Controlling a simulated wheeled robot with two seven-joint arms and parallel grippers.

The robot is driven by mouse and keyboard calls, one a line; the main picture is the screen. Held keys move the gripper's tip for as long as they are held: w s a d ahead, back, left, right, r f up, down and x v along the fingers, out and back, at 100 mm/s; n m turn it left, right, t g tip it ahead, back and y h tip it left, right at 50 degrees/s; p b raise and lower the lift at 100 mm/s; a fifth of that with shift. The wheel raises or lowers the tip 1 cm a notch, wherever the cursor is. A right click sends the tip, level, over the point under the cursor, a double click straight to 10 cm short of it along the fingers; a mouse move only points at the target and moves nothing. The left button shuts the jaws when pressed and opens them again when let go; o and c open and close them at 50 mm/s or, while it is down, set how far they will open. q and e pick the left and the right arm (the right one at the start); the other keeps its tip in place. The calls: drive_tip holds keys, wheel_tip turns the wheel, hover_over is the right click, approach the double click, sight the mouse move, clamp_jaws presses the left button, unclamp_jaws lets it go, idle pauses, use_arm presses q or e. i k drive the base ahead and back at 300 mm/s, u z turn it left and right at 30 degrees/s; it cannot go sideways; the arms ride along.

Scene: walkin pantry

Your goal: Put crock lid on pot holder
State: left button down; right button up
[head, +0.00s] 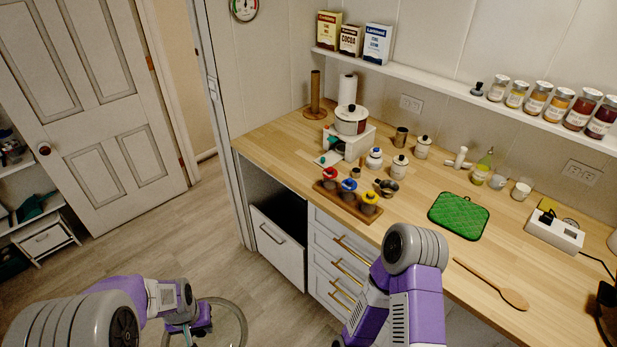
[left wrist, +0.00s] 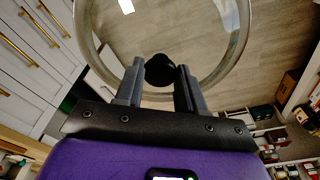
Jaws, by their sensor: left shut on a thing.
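The crock lid (head: 230,322) is a round clear glass lid with a pale rim, low over the floor at the bottom of the head view. My left gripper (head: 200,318) is shut on its black knob. In the left wrist view, the lid (left wrist: 241,42) spreads beyond the fingers, and the left gripper (left wrist: 157,82) has the dark knob between its fingertips. The pot holder (head: 458,215) is a green quilted square lying flat and bare on the wooden counter, well to the right of the lid. My right arm shows before the counter, but its gripper is hidden.
A wooden spoon (head: 495,285) lies in front of the pot holder. A rack with coloured-topped jars (head: 348,197) and a small metal pot (head: 386,187) stand to its left.

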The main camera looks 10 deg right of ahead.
sight(461, 212)
drive_tip(key=z, duration=1.4)
